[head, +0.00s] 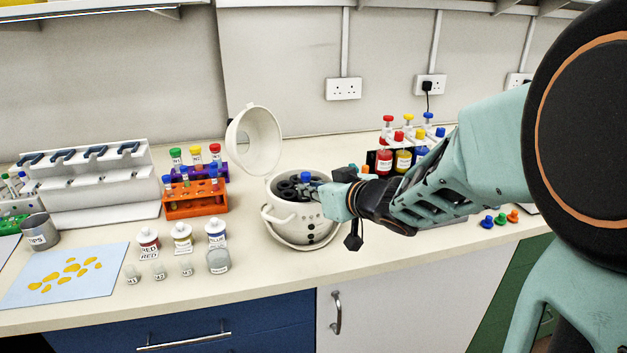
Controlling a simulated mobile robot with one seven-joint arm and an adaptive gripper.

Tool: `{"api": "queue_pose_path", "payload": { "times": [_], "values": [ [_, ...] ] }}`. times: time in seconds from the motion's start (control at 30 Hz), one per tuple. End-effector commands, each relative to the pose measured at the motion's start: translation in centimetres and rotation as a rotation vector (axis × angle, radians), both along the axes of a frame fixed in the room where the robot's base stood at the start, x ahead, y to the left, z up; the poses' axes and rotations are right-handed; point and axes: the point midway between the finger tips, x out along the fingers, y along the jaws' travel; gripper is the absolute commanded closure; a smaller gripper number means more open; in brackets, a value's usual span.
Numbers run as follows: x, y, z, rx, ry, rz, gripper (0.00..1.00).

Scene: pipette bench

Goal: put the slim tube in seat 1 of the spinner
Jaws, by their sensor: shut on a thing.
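The spinner (285,223) is a round white pot on the bench with its lid (254,141) swung open at the back left. Dark round seats show inside it; I cannot read any seat number. My gripper (311,184) reaches in from the right over the spinner's opening. It is shut on the slim tube, of which a blue cap (305,176) shows. The tube's body is hidden, and I cannot tell whether it is inside a seat or above one.
An orange rack (195,207) with blue-capped tubes and a purple rack stand left of the spinner. Labelled bottles (183,238) and small jars stand at front left. A rack of large coloured tubes (403,160) stands behind my arm. Bare bench lies in front of the spinner.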

Motion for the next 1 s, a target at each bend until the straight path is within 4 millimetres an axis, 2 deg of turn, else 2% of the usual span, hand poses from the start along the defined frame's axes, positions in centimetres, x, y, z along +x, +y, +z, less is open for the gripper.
{"api": "queue_pose_path", "payload": {
  "times": [0.4,0.43,0.6,0.87,1.0],
  "values": [
    [-0.01,0.0,-0.45,0.0,0.0,0.0,0.99],
    [-0.01,0.0,-0.45,0.0,0.0,0.0,0.86],
    [-0.01,0.0,-0.45,0.0,0.0,0.0,0.69],
    [0.0,0.0,-0.41,0.0,0.0,0.0,0.69],
    [0.01,0.03,0.32,0.001,-0.002,0.001,0.69]
  ]
}}
